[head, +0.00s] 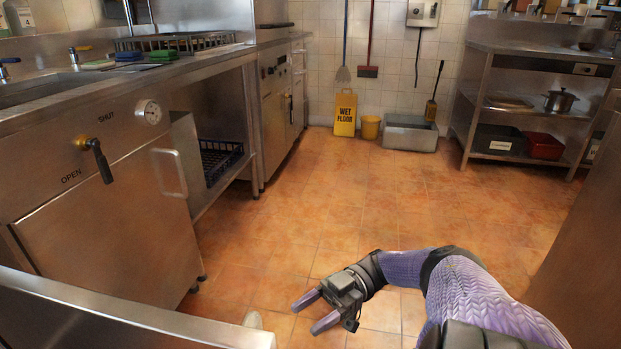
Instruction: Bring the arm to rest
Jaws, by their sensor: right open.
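My right arm comes in from the lower right and its purple, sleeved links bend to the left. My right gripper (314,312) is open and empty, with its two purple-tipped fingers apart and pointing left. It is held over the tiled floor, touching nothing. My left gripper is not in view.
A steel cabinet (120,225) with a lever and gauge stands at the left under the sink counter. A steel edge (140,318) crosses the lower left. The middle floor is clear.

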